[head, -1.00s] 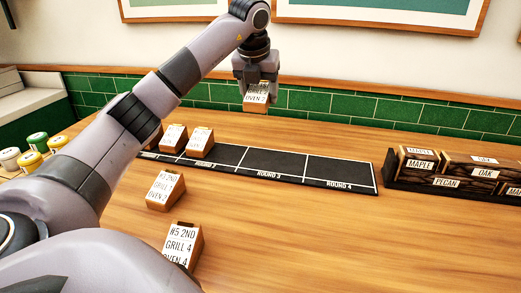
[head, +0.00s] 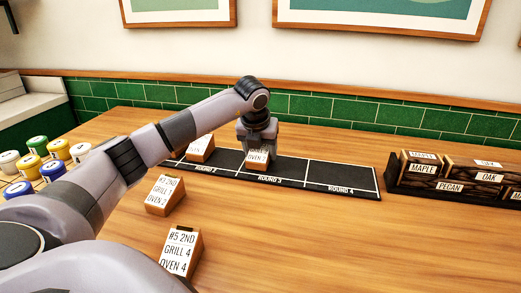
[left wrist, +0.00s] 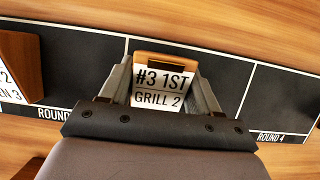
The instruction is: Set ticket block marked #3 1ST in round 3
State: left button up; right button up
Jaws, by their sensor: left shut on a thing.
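The ticket block marked #3 1ST (left wrist: 163,80) shows its label "#3 1ST GRILL 2" in the left wrist view. In the head view the block (head: 257,158) is at the round 3 section of the black board (head: 340,174). My left gripper (head: 260,146) is shut on it from above, with a finger on each side. The wrist view shows the block between the divider lines beside round 4. Whether its underside touches the board is hidden. My right gripper is not in view.
Another ticket block (head: 200,147) stands in round 2. A #5 2ND block (head: 181,251) and another 2ND block (head: 165,194) stand on the table in front. A rack of wood blocks (head: 450,180) is at right. Round 4 is empty. Lidded jars (head: 53,170) stand at left.

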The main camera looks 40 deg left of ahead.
aim_at(256, 161)
pick_arm(q)
jog(key=shift+f, duration=0.15)
jog(key=o, duration=1.1)
jog(key=shift+r, duration=0.4)
jog(key=v, duration=1.1)
jog(key=shift+s+d+r, duration=0.1)
jog(key=shift+s+r, duration=0.15)
